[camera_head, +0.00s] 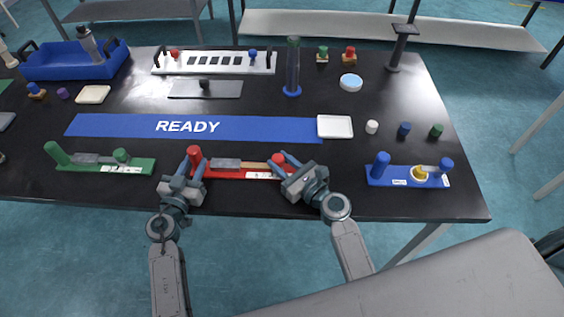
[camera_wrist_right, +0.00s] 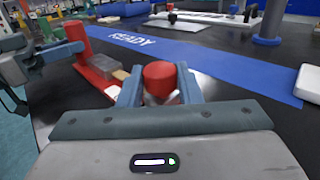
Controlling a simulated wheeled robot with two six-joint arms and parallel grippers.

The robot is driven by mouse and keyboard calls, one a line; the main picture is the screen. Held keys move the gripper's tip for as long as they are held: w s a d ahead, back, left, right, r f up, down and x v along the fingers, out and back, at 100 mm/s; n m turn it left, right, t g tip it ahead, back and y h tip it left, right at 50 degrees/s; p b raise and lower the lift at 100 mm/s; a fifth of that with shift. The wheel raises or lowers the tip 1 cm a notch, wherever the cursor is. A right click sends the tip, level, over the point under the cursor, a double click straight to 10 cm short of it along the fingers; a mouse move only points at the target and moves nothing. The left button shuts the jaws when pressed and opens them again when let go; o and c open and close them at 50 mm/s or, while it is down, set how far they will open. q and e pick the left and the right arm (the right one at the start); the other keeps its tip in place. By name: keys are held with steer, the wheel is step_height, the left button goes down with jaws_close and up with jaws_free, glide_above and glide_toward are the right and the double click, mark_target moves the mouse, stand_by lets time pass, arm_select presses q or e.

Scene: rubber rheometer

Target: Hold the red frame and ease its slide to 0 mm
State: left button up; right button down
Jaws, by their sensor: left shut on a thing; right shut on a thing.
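The red frame (camera_head: 237,174) lies on the black table near its front edge, with a tall red post at its left end and a slide (camera_head: 228,163) between its ends. My left gripper (camera_head: 184,173) is at the left post and shut on it. My right gripper (camera_head: 291,170) is shut on the red knob (camera_head: 278,158) at the right end. In the right wrist view, the red knob (camera_wrist_right: 159,79) sits between the fingers, and the red frame (camera_wrist_right: 99,67) runs away to the left. The scale reading is too small to tell.
A green frame (camera_head: 140,166) lies to the left and a blue frame (camera_head: 408,181) to the right. A blue READY strip (camera_head: 110,125) and a white tile (camera_head: 335,127) lie behind. Small colored knobs stand at right. The table between the red and blue frames is clear.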

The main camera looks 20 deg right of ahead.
steer(key=shift+w+a, duration=0.25)
steer(key=shift+a, duration=0.5)
steer(key=shift+w+a, duration=0.2)
steer(key=shift+a, duration=0.6)
steer(key=shift+w+a, duration=0.25)
steer(key=shift+a, duration=0.5)
arm_select(q)
steer(key=shift+d, duration=0.1)
arm_select(e)
steer(key=c, duration=1)
jaws_free()
steer(key=v, duration=1.2)
